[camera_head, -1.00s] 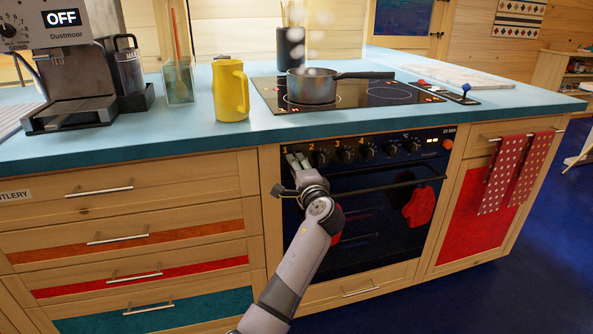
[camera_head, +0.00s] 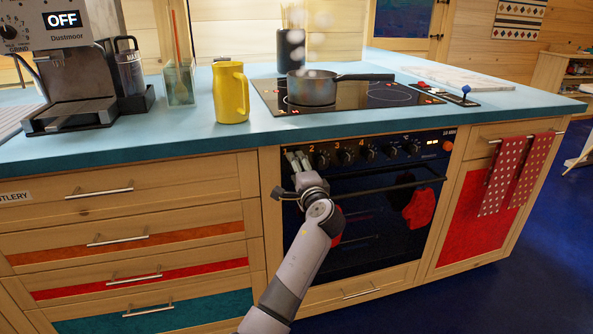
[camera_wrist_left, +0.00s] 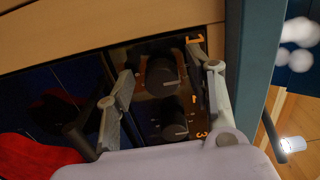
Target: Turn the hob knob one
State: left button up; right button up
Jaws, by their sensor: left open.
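The black hob knob one (camera_wrist_left: 162,75), with a pale pointer line, shows in the left wrist view near an orange label. It lies between the two spread fingers of my left gripper (camera_wrist_left: 171,70), with dark gaps beside it; I cannot tell whether either finger touches it. In the head view my left gripper (camera_head: 298,160) is at the left end of the oven's control panel, and its fingers hide knob one. Knob two (camera_head: 323,160) is just to the right; a second knob (camera_wrist_left: 174,120) also shows below knob one in the wrist view. My right gripper is not in view.
The oven handle (camera_head: 385,188) sticks out below the panel, close to my gripper. The blue worktop (camera_head: 180,135) overhangs above. A saucepan (camera_head: 312,90) stands on the hob, and a yellow jug (camera_head: 231,95) stands left of it. More knobs (camera_head: 368,153) line the panel.

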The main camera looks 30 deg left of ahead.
pick_arm(q)
jog(key=v, duration=1.2)
